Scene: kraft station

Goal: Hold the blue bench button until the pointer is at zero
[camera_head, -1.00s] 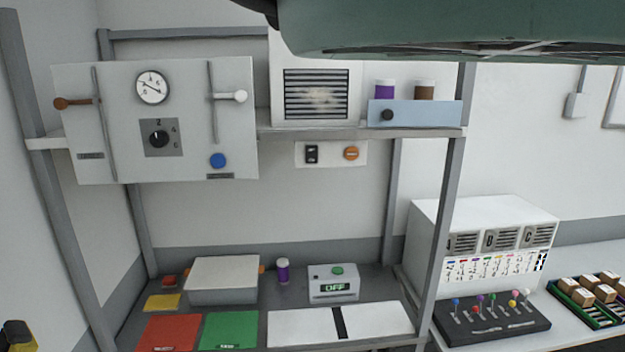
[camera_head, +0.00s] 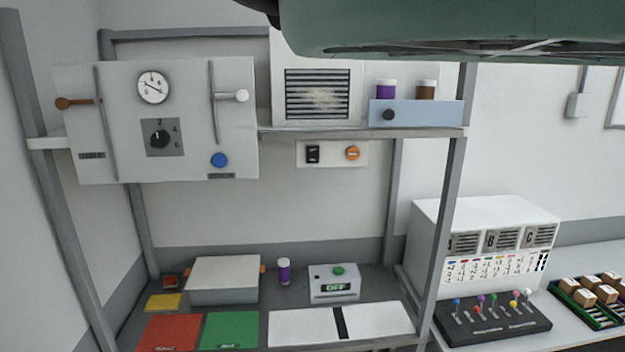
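The round blue button (camera_head: 218,160) is at the lower right of a grey panel (camera_head: 85,150) on the upper shelf. Nothing is in front of it. A round white dial (camera_head: 153,88) with a dark pointer is at the top of the same panel. The pointer lies aslant, and its exact reading is too small to tell. A black knob (camera_head: 160,138) with numbers around it sits below the dial. My gripper is not in view.
The panel has a brown-knobbed lever (camera_head: 63,103) on the left and a white-knobbed lever (camera_head: 240,95) near the button. An orange button (camera_head: 352,153) and black switch (camera_head: 313,154) are under the shelf. A grey box (camera_head: 222,282) stands on the bench below.

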